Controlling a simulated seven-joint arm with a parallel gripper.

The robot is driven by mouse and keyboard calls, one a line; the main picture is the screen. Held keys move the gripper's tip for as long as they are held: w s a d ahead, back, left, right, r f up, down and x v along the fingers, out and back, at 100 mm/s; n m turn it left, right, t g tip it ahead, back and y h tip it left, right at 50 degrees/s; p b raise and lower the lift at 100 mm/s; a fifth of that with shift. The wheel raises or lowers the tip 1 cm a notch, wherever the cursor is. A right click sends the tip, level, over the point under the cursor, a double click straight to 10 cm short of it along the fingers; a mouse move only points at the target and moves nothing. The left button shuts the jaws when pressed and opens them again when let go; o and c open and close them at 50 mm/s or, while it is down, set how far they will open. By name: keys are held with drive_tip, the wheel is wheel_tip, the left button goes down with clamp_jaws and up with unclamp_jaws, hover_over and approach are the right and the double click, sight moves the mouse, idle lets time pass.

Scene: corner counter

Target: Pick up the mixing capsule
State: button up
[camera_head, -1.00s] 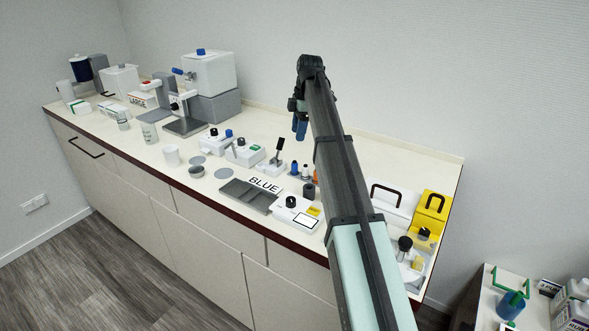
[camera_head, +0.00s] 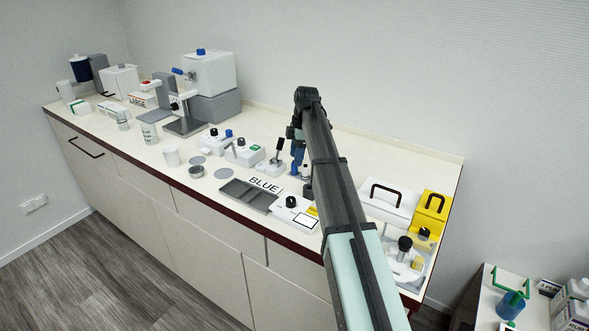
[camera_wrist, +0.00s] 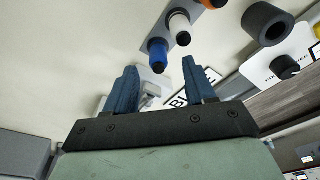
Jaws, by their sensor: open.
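A row of small capsules stands in a grey holder (camera_wrist: 208,16): a blue capsule (camera_wrist: 158,52), a white capsule (camera_wrist: 179,24) and an orange capsule (camera_wrist: 213,4). No label shows which of them is the mixing capsule. My gripper (camera_wrist: 160,66) is open, with blue fingers and nothing between them. In the wrist view the blue capsule lies just beyond and between the fingertips, apparently apart from them. In the head view my gripper (camera_head: 297,164) is low over the holder, and my arm and gripper hide most of the capsules.
A dark ring-shaped cylinder (camera_wrist: 266,23) stands close to the holder. A small device with a black lever (camera_head: 271,166) is just left of my gripper. A grey tray (camera_head: 245,198) marked BLUE lies in front. Counter space behind my gripper is clear.

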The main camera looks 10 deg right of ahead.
sight(294, 168)
drive_tip(key=f, duration=0.4)
drive_tip(key=shift+w+a+f, duration=0.1)
drive_tip(key=shift+a, duration=0.25)
clamp_jaws()
